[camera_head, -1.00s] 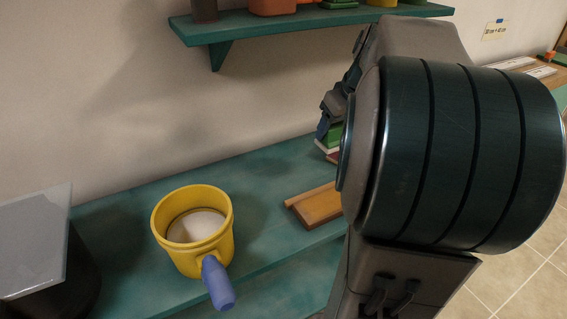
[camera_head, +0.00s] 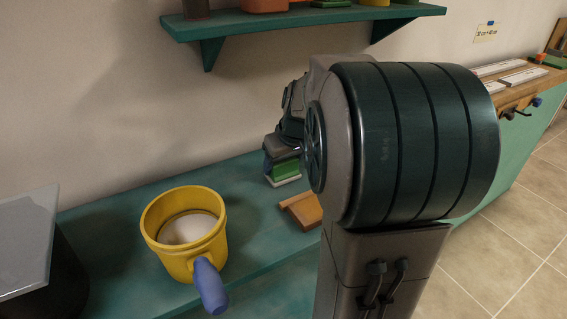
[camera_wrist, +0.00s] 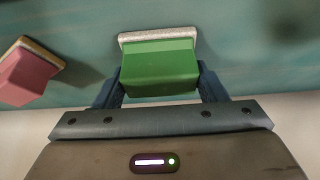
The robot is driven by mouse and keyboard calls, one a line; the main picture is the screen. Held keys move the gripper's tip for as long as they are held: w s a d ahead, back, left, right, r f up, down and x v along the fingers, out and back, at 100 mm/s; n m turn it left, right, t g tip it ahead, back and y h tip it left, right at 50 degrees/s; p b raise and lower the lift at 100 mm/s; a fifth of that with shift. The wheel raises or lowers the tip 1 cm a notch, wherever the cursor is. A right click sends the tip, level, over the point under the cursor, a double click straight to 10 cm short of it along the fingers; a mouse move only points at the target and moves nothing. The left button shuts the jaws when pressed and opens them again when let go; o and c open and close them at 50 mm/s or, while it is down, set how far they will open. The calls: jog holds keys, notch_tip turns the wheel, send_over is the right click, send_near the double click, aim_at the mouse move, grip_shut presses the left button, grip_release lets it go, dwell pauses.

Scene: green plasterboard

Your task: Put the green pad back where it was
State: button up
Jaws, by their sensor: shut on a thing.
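The green pad (camera_wrist: 158,68) is a green block with a pale whitish layer along its far side. In the wrist view it sits between the two blue fingers of my gripper (camera_wrist: 160,90), which is shut on it. In the head view the green pad (camera_head: 285,170) shows at the end of my arm, just over the teal bench. My gripper (camera_head: 280,155) is partly hidden there by my own arm. I cannot tell whether the pad's pale side touches the bench.
A yellow pot (camera_head: 190,262) with a blue handle stands on the teal bench (camera_head: 110,225). A wooden block (camera_head: 302,211) lies near my arm. A red pad (camera_wrist: 30,72) lies left of the green one. A teal shelf (camera_head: 300,22) hangs above. The bench between pot and pad is clear.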

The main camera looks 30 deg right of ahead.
jog(key=shift+r, duration=0.1)
jog(key=o, duration=0.5)
jog(key=shift+f, duration=0.25)
jog(key=o, duration=0.5)
jog(key=shift+c, duration=0.2)
jog(key=shift+r, duration=0.1)
jog(key=shift+r, duration=0.5)
jog(key=p+v, duration=0.2)
jog(key=v, duration=0.9)
jog(key=shift+s, duration=0.25)
jog(key=shift+r, duration=0.1)
